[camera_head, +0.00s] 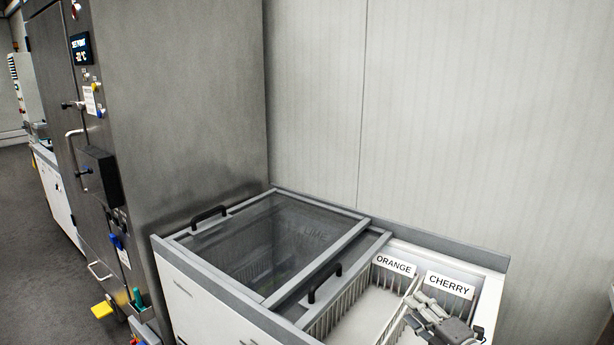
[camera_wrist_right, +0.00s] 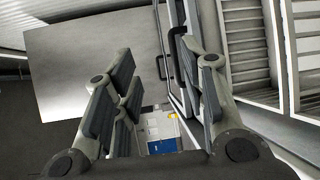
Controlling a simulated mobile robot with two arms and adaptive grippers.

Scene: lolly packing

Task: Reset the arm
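My right gripper (camera_head: 420,310) is at the lower right of the head view, in front of the basket area labelled CHERRY. In the right wrist view its dark-padded fingers (camera_wrist_right: 158,85) stand wide apart with nothing between them. The gripper is open and empty. My left gripper is not in view.
A chest freezer (camera_head: 208,290) has a glass lid (camera_head: 270,245) on its left, with black handles (camera_head: 209,213). Its right side is open, showing wire baskets and the ORANGE (camera_head: 394,265) and CHERRY (camera_head: 450,284) signs. A tall steel cabinet (camera_head: 185,110) stands left.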

